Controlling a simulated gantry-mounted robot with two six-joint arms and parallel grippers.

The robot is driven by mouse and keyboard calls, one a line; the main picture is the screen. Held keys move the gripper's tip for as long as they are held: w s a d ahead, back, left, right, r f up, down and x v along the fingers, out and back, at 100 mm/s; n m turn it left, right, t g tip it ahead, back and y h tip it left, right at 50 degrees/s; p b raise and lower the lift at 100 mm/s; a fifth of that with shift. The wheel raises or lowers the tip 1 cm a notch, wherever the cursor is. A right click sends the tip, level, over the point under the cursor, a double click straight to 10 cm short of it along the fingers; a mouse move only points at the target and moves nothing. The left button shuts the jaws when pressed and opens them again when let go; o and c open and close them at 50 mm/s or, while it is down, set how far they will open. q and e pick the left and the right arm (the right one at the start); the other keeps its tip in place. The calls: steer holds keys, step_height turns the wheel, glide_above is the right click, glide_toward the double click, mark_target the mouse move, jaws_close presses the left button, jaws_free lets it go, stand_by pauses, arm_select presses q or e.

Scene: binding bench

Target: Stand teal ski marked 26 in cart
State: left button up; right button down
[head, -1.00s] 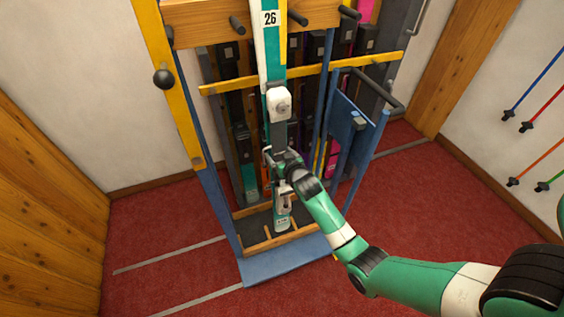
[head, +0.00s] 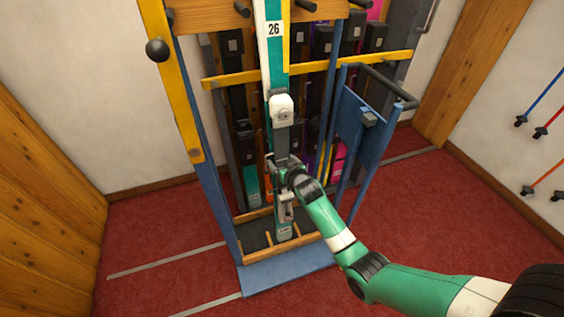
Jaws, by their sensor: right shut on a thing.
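The teal ski marked 26 (head: 275,60) stands nearly upright at the front of the cart (head: 181,90). Its lower end is over or in the wooden-edged tray (head: 259,247) at the cart's base; I cannot tell whether it touches the floor of the tray. A white and grey binding (head: 282,110) sits midway up the ski. My right gripper (head: 277,172) is shut on the ski below this binding, coming from the right. The ski's top runs out of the frame. My left gripper is not in view.
Several other skis (head: 247,160) stand behind in the cart. A yellow bar (head: 312,69) crosses behind the teal ski, and dark pegs (head: 306,5) stick out above. A blue side panel (head: 361,125) with a black handle stands right. Red carpet (head: 420,220) is free around.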

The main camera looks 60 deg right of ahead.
steer(key=shift+w+r, duration=0.1)
steer(key=shift+r, duration=0.1)
jaws_free()
steer(key=shift+d, duration=0.1)
steer(key=shift+f, duration=0.35)
steer(key=shift+r, duration=0.15)
